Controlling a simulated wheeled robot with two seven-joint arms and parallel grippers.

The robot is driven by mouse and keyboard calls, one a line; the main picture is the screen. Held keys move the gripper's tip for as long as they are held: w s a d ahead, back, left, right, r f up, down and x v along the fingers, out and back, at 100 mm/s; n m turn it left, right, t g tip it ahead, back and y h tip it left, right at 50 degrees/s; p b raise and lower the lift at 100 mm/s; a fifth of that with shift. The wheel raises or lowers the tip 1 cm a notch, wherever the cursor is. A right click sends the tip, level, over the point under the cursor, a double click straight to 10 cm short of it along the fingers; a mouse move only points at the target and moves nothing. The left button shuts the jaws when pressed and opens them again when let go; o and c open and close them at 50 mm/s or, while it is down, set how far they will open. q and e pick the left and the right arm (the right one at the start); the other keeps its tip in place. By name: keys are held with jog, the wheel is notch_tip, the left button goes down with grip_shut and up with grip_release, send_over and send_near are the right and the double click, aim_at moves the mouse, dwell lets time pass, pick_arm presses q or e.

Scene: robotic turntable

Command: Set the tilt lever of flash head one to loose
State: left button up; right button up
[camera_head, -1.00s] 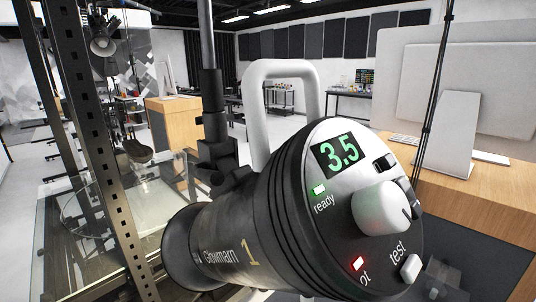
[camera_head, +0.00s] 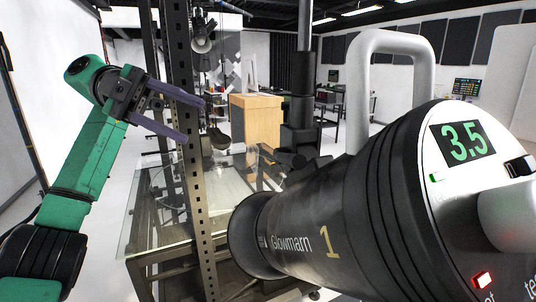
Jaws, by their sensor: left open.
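Flash head one (camera_head: 345,222) is a large black cylinder marked "Glowmarn 1" that fills the lower right of the view. Its rear panel shows a green 3.5 on a display (camera_head: 464,141). A black bracket (camera_head: 298,140) joins the head to its upright pole. I cannot make out the tilt lever clearly among the dark bracket parts. My left gripper (camera_head: 196,122) is open and empty at the upper left, its purple fingers pointing right. In the picture it is left of the bracket, apart from the head. My right gripper is not in view.
A dark perforated metal post (camera_head: 193,190) stands between my left gripper and the flash head. A glass-topped table (camera_head: 160,218) lies behind it. A white looped handle (camera_head: 355,90) rises above the head. A wooden cabinet (camera_head: 256,120) stands farther back.

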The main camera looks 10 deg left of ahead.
aim_at(282, 156)
pick_arm(q)
jog(key=x, duration=1.3)
jog(key=shift+w+d, duration=0.2)
jog(key=shift+d+f, duration=0.1)
jog(key=shift+d, duration=0.15)
grip_shut()
dwell(0.4)
